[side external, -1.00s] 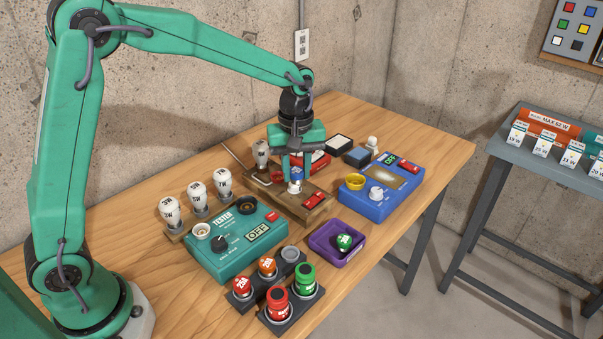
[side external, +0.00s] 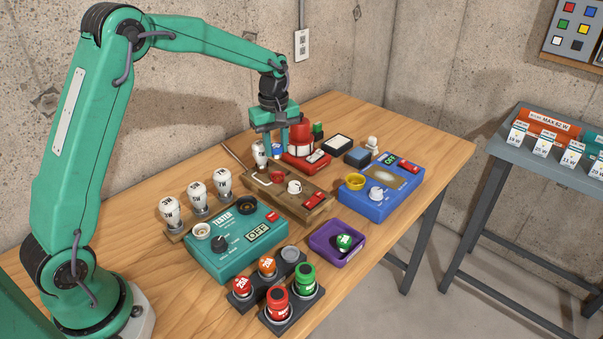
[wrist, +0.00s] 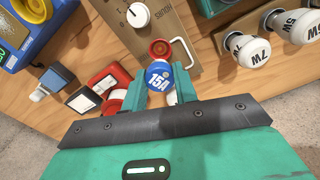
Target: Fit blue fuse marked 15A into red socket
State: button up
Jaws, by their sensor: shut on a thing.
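The blue fuse marked 15A (wrist: 158,76) is between the fingers of my gripper (wrist: 162,92), which is shut on it. In the side view my gripper (side external: 278,153) holds the blue fuse (side external: 278,150) above the back edge of the wooden board. The red socket (side external: 277,177) is a small round red ring on that board, in front of and below the fuse. In the wrist view the red socket (wrist: 160,47) shows just above the fuse and looks empty. The fuse appears apart from it. The fuse's lower end is hidden.
A bulb (side external: 260,155) stands close left of my gripper. A red device (side external: 300,140) stands close behind. The teal tester (side external: 235,262) and blue box (side external: 385,201) flank the board.

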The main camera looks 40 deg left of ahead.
aim_at(277, 158)
jog(key=shift+f, duration=2.7)
jog(key=shift+f, duration=0.65)
jog(key=o, duration=0.7)
jog(key=shift+r, duration=0.15)
jog(key=shift+r, duration=5.4)
jog(key=shift+r, duration=0.1)
